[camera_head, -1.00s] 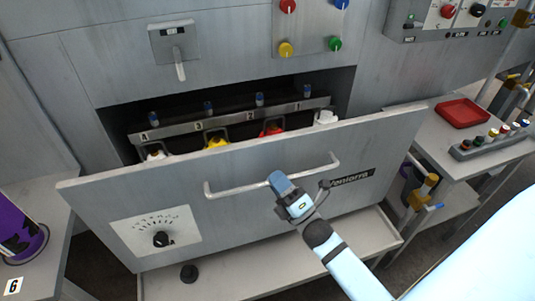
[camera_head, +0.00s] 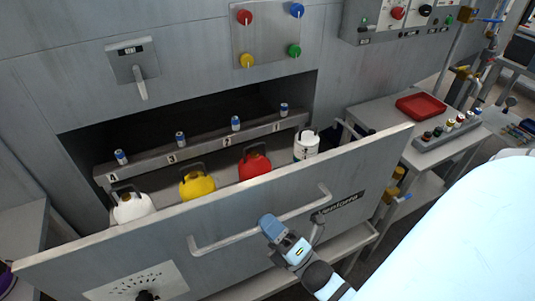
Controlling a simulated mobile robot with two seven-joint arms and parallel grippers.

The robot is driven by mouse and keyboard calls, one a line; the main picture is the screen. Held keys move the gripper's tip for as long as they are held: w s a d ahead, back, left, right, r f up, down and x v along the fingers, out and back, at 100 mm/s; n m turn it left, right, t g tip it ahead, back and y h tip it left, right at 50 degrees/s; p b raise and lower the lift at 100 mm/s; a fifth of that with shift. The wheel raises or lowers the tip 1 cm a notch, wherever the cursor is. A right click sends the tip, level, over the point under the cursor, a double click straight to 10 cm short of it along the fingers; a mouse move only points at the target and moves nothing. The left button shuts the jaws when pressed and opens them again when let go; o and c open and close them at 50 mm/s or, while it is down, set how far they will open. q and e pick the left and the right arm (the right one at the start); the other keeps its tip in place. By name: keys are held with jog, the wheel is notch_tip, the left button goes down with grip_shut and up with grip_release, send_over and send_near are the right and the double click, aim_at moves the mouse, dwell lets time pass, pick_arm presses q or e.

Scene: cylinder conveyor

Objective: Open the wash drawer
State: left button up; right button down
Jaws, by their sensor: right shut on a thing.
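The wash drawer (camera_head: 230,219) is a grey drawer with a wide front panel, and it stands pulled out from the machine. Its long bar handle (camera_head: 230,239) runs across the front. My right gripper (camera_head: 274,230) is shut on the handle, right of its middle. Inside the drawer stand a white jug (camera_head: 131,207), a yellow jug (camera_head: 197,185), a red jug (camera_head: 255,166) and a white container (camera_head: 306,146). My left gripper is not in view.
A panel with coloured buttons (camera_head: 268,35) and a lever (camera_head: 140,82) are above the drawer opening. To the right, a side table holds a red tray (camera_head: 421,106) and a rack of small bottles (camera_head: 449,131).

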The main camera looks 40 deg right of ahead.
jog(key=c, duration=1.1)
grip_release()
jog(key=shift+f, duration=0.1)
jog(key=b+v, duration=0.2)
jog(key=v, duration=1.1)
jog(key=shift+s, duration=0.35)
jog(key=shift+f, duration=0.15)
jog(key=shift+d, duration=0.1)
